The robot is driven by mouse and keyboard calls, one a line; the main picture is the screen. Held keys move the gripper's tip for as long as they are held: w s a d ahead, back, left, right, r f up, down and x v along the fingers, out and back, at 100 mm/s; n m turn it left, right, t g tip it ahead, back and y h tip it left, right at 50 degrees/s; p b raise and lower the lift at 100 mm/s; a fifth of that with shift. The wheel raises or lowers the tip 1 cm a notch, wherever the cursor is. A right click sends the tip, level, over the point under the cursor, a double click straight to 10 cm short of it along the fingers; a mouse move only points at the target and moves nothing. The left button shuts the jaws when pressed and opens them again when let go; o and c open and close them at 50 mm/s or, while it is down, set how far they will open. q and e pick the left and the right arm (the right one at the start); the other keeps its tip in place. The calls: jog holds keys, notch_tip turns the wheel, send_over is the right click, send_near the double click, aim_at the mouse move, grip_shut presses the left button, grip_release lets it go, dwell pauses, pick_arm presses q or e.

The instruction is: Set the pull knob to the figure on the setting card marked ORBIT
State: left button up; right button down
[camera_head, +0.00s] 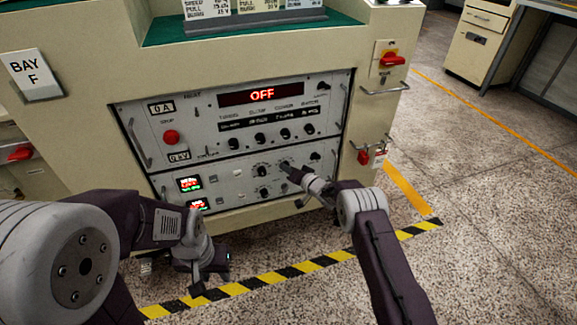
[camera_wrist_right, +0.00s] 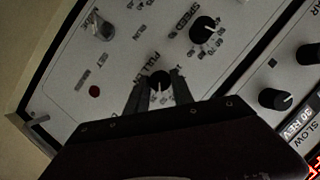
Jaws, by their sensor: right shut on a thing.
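The black pull knob (camera_wrist_right: 159,80) sits on the pale lower panel, with a PULL label beside it in the right wrist view. My right gripper (camera_wrist_right: 158,92) is shut on it, one finger on each side. The knob's pointer and much of its scale are hidden or too small to read. In the head view my right gripper (camera_head: 291,173) reaches the lower panel. Three white setting cards (camera_head: 257,5) stand in a rack at the top; their headings are cut off, so I cannot tell which is ORBIT. My left gripper (camera_head: 198,283) hangs low, away from the panel, its jaws unclear.
The speed knob (camera_wrist_right: 204,29) is close to the pull knob. A silver toggle (camera_wrist_right: 103,27) and a red button (camera_wrist_right: 95,91) are also near. The upper panel has an OFF display (camera_head: 261,95) and a red stop button (camera_head: 171,137). Striped floor tape (camera_head: 290,271) runs before the cabinet.

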jog(key=m+y+b, duration=0.1)
jog(key=m, duration=0.2)
jog(key=shift+d+f+m+y+b, duration=0.15)
jog(key=shift+m+y+b, duration=0.15)
jog(key=shift+y+b, duration=0.1)
jog(key=shift+t, duration=0.3)
jog(key=c, duration=1.1)
grip_release()
